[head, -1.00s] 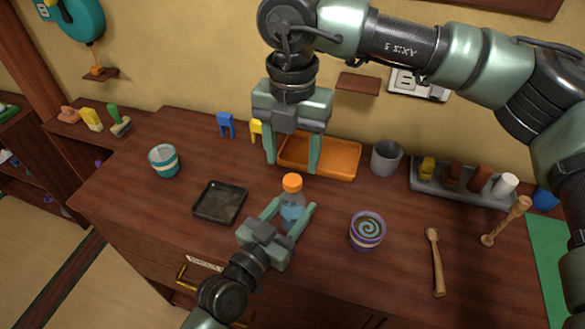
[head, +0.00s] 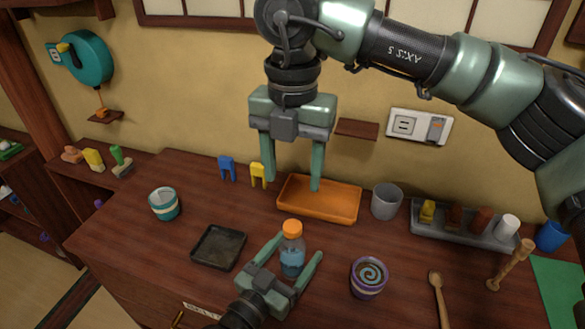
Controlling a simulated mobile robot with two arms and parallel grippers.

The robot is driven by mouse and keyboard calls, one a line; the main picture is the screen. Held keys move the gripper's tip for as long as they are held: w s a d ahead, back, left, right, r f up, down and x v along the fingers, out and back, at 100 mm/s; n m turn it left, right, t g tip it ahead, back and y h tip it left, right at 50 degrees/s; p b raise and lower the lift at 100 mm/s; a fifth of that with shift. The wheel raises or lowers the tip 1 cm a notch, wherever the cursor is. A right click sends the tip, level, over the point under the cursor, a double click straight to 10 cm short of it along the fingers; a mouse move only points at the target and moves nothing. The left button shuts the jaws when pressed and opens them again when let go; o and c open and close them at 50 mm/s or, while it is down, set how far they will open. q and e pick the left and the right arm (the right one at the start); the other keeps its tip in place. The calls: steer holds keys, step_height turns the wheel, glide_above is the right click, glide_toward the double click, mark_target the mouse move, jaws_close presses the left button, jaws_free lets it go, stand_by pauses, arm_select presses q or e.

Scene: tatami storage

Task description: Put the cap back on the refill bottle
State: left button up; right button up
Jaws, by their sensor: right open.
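The refill bottle (head: 292,261) is clear with blue liquid and stands upright on the wooden counter. The orange cap (head: 291,228) sits on the top of the bottle; how tightly it is seated I cannot tell. My left gripper (head: 299,246) is low around the bottle, with a finger on either side. It is open, with a clear gap between the right finger and the bottle.
The orange tray (head: 345,216) lies behind the bottle. A black tray (head: 218,248) and a teal-striped cup (head: 164,204) are at left, a purple swirl-topped pot (head: 369,277) at right. A grey cup (head: 387,201), a grey rack (head: 455,238) and wooden tools (head: 438,295) are farther right.

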mark_target(285, 264)
arm_select(q)
steer(key=b+v, duration=0.1)
steer(key=v, duration=0.6)
steer(key=shift+f, duration=0.1)
steer(key=shift+s+a, duration=0.25)
steer(key=shift+s, duration=0.1)
